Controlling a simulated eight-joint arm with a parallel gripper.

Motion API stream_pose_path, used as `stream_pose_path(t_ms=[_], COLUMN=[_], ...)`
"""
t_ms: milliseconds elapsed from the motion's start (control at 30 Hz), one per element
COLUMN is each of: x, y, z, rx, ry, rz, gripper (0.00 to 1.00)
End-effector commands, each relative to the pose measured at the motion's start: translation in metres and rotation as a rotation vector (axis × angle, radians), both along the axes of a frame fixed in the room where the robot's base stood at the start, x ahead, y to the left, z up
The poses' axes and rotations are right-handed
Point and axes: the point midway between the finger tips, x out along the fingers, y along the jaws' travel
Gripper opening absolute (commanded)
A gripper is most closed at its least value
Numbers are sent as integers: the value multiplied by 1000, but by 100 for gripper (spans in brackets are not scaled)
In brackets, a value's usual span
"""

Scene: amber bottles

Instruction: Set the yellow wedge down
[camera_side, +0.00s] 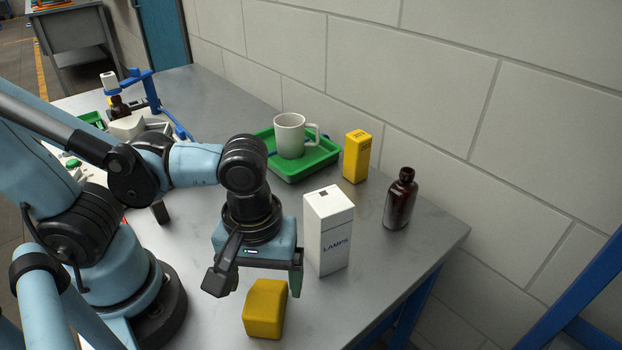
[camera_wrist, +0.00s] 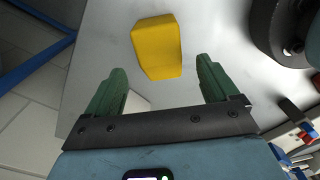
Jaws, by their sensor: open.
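The yellow wedge (camera_side: 265,308) rests on the grey table near its front edge in the side view. In the wrist view the wedge (camera_wrist: 157,47) lies beyond the fingertips, roughly centred between them and apart from both. My gripper (camera_side: 258,285) is open and empty, just behind the wedge in the side view. The wrist view shows its two green fingers (camera_wrist: 159,72) spread wide. The wedge's underside is hidden.
A white LAMPS box (camera_side: 328,232) stands close to the right of my gripper. Behind it are an amber bottle (camera_side: 400,200), a yellow box (camera_side: 356,157) and a green tray (camera_side: 318,168) with a white mug (camera_side: 290,136). The table's right edge (camera_side: 440,255) is near the box.

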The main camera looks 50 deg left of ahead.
Motion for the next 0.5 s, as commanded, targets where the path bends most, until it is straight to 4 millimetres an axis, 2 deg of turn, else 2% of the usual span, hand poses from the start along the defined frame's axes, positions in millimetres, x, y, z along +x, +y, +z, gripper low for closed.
stream_pose_path(t_ms=[500], x=[0], y=[0], z=[56], rx=[1], ry=[0], rz=[1], gripper=[87])
